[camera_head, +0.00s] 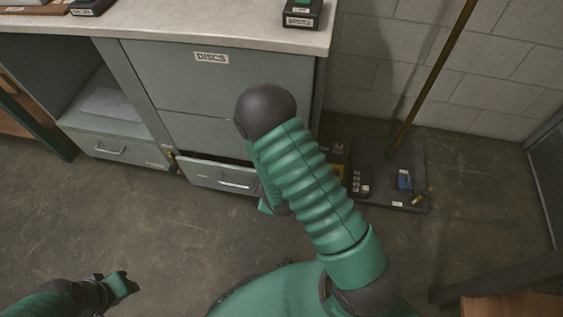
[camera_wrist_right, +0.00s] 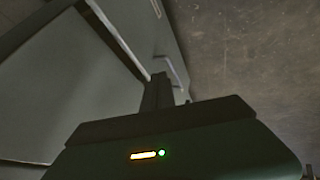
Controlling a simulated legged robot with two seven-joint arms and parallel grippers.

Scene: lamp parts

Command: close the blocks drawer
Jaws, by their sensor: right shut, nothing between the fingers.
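A lower drawer (camera_head: 222,178) of the grey cabinet stands a little open, with a dark gap above its front; its small label is too small to read. The drawer front also shows in the right wrist view (camera_wrist_right: 130,22), with its bar handle (camera_wrist_right: 178,72) beside my fingers. My right gripper (camera_wrist_right: 158,90) is shut and empty, close to the drawer front; I cannot tell if it touches. In the head view my right arm hides most of that gripper and the drawer's right end. My left gripper (camera_head: 124,286) is low at the left, far from the drawer; its jaws are unclear.
Another drawer (camera_head: 120,149) with a handle is at the left, below an open shelf. A labelled panel (camera_head: 215,80) is above the open drawer. A dark platform (camera_head: 405,165) with small items and a leaning pole (camera_head: 435,70) stands right of the cabinet. The floor in front is clear.

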